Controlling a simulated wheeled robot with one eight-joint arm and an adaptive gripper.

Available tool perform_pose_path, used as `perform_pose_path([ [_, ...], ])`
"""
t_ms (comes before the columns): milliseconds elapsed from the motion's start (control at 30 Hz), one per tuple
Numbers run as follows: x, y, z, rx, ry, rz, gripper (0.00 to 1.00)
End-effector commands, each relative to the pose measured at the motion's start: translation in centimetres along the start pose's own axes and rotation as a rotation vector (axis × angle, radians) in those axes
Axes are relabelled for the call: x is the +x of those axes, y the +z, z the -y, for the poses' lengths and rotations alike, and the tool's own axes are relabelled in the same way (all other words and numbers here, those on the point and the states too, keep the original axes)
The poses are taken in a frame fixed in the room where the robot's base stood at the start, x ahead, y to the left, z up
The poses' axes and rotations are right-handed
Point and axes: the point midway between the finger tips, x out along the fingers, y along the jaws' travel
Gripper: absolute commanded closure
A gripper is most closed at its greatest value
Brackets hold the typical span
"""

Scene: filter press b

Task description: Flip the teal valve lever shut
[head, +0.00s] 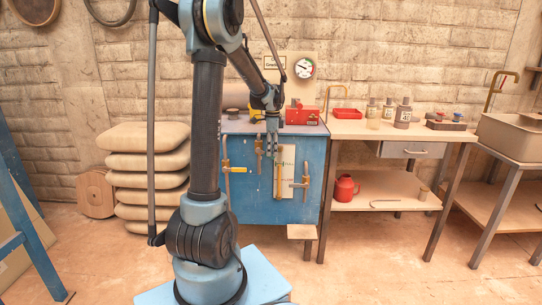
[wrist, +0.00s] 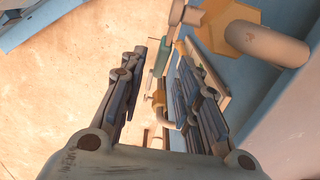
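The blue cabinet (head: 232,190) carries several pipe valves on its front. My gripper (head: 272,148) points down in front of the cabinet's upper part in the head view. In the wrist view my gripper (wrist: 158,62) is open, with its two fingers apart. A teal bar (wrist: 163,57), which looks like the teal lever, shows between the fingertips, nearer the right one; I cannot tell whether they touch. In the head view I cannot make the teal lever out; my gripper covers part of that area.
Another valve (head: 300,184) is right of a pale plate (head: 285,170) on the cabinet. A thick pale pipe (wrist: 266,43) lies close to the right finger's side. A workbench (head: 385,129) stands right of the cabinet. The floor (head: 400,265) in front is clear.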

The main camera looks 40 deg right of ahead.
Motion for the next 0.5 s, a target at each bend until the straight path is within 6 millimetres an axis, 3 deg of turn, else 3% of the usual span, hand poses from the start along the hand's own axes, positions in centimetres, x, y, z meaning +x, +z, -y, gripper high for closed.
perform_pose_path([
  [200,2.1,0.0,0.0,0.000,0.000,0.000,0.70],
  [500,2.5,0.0,0.0,0.000,0.000,0.000,0.70],
])
